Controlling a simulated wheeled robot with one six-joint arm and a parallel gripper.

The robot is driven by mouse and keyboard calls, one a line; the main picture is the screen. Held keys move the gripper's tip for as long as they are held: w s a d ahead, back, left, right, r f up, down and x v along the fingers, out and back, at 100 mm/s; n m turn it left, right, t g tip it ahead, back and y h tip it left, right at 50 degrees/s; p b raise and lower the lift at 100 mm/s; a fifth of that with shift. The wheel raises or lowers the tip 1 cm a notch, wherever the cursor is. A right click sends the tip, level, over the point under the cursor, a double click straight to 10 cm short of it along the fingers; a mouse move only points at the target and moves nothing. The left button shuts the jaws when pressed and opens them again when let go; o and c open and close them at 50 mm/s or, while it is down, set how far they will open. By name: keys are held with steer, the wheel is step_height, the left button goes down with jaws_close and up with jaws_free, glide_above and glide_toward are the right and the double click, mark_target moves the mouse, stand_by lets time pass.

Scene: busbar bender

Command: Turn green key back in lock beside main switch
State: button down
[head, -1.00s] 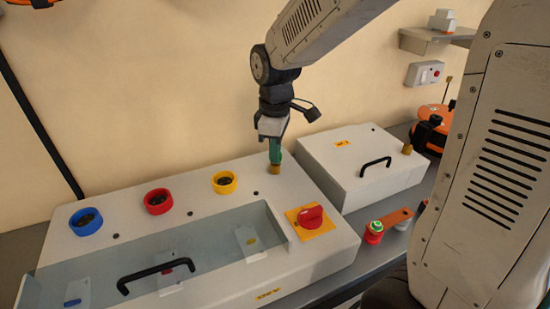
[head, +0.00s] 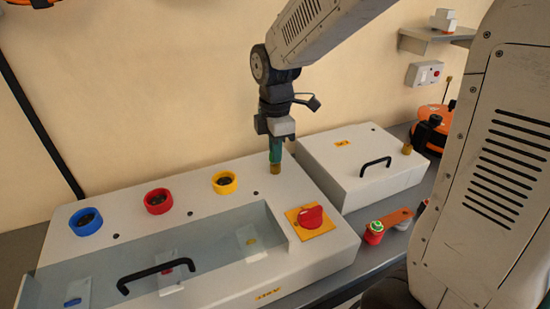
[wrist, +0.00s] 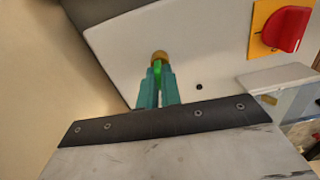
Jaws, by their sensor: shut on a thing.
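My gripper (head: 275,150) points down at the back right of the large grey box, shut on the green key (wrist: 157,70). The key stands in the brass lock (head: 275,169), which also shows in the wrist view (wrist: 159,57). In the head view the teal fingers hide the key. The main switch, a red knob (head: 312,216) on a yellow plate (head: 297,225), sits in front and to the right of the lock; its knob also shows in the wrist view (wrist: 287,28).
Blue (head: 86,221), red (head: 158,201) and yellow (head: 224,183) sockets line the box's back. A clear cover with a black handle (head: 155,275) lies in front. A second grey box (head: 350,185) with a handle and brass lock stands right.

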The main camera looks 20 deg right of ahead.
steer(key=shift+n, duration=0.8)
steer(key=c, duration=1.9)
jaws_free()
steer(key=shift+n, duration=0.3)
steer(key=o, duration=0.4)
